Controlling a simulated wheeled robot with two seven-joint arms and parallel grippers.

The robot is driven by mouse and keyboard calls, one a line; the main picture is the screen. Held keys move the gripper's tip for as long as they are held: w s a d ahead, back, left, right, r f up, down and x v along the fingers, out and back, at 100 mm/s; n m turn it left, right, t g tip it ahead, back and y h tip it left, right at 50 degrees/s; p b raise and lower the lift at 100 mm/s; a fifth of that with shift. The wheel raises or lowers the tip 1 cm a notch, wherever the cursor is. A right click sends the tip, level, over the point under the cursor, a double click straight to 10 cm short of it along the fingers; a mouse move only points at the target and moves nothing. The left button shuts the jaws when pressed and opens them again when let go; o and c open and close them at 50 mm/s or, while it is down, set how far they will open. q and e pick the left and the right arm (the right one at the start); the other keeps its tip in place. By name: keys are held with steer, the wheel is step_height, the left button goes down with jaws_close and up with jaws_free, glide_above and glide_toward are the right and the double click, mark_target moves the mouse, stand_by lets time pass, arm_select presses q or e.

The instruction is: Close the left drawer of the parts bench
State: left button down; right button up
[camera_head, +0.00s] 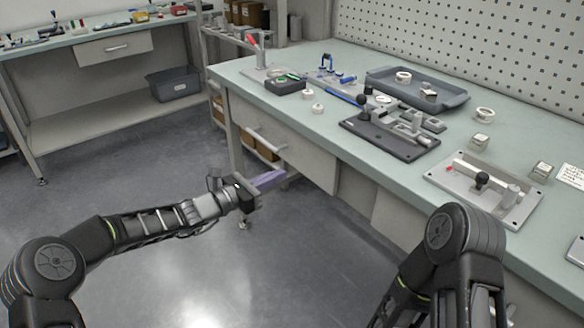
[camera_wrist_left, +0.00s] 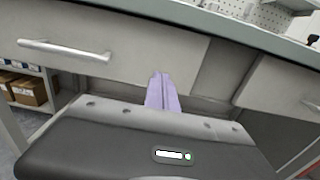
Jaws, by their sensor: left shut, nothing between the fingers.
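The left drawer (camera_head: 290,150) of the parts bench has a plain grey front with a bar handle (camera_head: 267,138). It sits under the tabletop's left part, and no clear gap shows behind its front. In the left wrist view the drawer front (camera_wrist_left: 135,42) and its handle (camera_wrist_left: 65,51) lie ahead, the handle left of the fingers. My left gripper (camera_head: 284,176) is shut and empty, its purple fingers pointing at the bench. In the left wrist view its fingertips (camera_wrist_left: 160,74) overlap the front's lower right part; contact cannot be told. My right gripper is out of view.
The bench top (camera_head: 330,137) carries fixtures, a grey tray (camera_head: 450,101) and small parts. Another drawer front (camera_wrist_left: 275,90) is to the right. Boxes (camera_wrist_left: 33,91) stand on a shelf beyond the bench's left end. Open floor (camera_head: 300,260) lies in front.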

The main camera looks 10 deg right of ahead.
arm_select(q)
steer(key=v, duration=0.5)
steer(key=shift+r, duration=0.1)
